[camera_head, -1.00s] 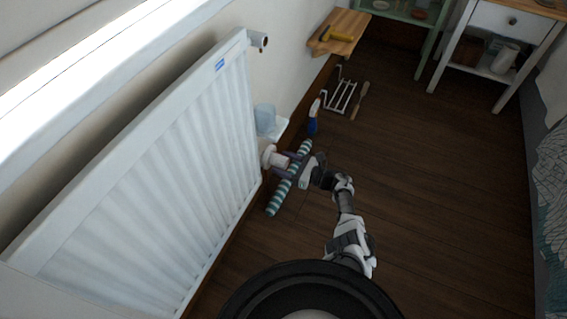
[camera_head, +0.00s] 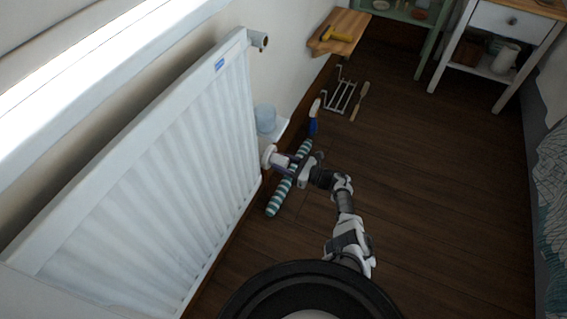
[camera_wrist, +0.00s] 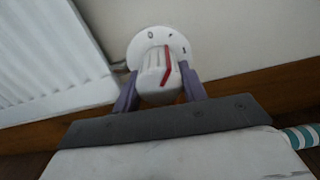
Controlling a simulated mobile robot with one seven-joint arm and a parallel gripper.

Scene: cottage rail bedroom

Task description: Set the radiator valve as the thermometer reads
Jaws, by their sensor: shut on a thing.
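The radiator valve (camera_head: 269,157) is white and sits at the lower right end of the white radiator (camera_head: 150,190). In the wrist view its round dial plate (camera_wrist: 148,40) carries small dark marks, and its ribbed knob (camera_wrist: 153,82) has a red line slanting near its upper right. My gripper (camera_head: 281,162) is at the valve, its two purple fingers on either side of the knob and shut on it. I cannot make out a thermometer in either view.
A striped roll (camera_head: 279,193) lies on the floor under my gripper. A blue spray bottle (camera_head: 313,122), a wire rack (camera_head: 341,97) and a pale blue cup (camera_head: 265,117) are beyond. A wooden shelf (camera_head: 345,27) juts from the wall. The floor to the right is clear.

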